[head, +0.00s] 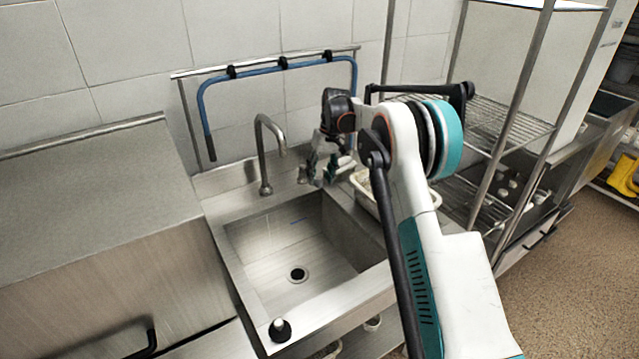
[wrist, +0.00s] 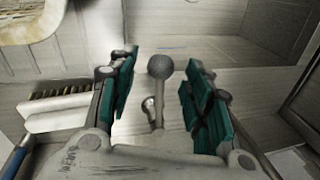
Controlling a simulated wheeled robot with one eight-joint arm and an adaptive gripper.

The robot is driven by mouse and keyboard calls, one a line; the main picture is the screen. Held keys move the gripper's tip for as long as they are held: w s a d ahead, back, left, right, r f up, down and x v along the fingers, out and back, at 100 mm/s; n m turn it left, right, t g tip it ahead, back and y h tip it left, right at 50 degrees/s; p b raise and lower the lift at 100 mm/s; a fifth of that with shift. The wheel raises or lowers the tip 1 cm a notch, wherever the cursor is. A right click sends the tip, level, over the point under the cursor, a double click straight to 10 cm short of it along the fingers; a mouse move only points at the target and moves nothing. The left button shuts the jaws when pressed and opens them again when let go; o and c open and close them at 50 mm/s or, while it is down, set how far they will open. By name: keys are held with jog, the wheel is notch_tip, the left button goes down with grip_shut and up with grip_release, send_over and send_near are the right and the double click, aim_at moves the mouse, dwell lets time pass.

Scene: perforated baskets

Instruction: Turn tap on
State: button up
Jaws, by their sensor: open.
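The tap's curved metal spout (head: 262,150) rises from the back edge of the sink. A short metal tap fitting (head: 302,175) stands to its right, beside my gripper (head: 326,172). In the wrist view my gripper (wrist: 158,92) is open, with teal pads on both sides. A grey ball-ended lever (wrist: 160,66) on a thin stem shows between the pads, with a visible gap on each side. The pads do not appear to touch it. In the head view the fingers partly hide this area.
The empty sink basin (head: 250,237) has a dark drain. A pale basket (head: 367,200) stands right of it; its perforated contents are unclear. A blue hose (head: 285,66) hangs on a rail behind. A black knob (head: 280,328) stands at the sink's front edge. Wire shelving (head: 510,125) is to the right.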

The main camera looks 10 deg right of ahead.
jog(key=shift+a+f, duration=0.2)
jog(key=shift+f, duration=0.7)
grip_shut()
jog(key=shift+d, duration=0.1)
jog(key=shift+w+d+n+g+h+p, duration=0.1)
jog(key=shift+w+d+n+g+p, duration=0.1)
jog(key=shift+w+d+n+p, duration=0.75)
jog(key=shift+w+d+n+g+h+p, duration=0.1)
jog(key=shift+w+d+n+g+p, duration=0.2)
jog(key=shift+d+n, duration=0.75)
jog(key=shift+w+d+n+g+h+p, duration=0.1)
jog(key=shift+w+d+n+p, duration=0.5)
jog(key=shift+n, duration=0.9)
jog(key=shift+w, duration=0.1)
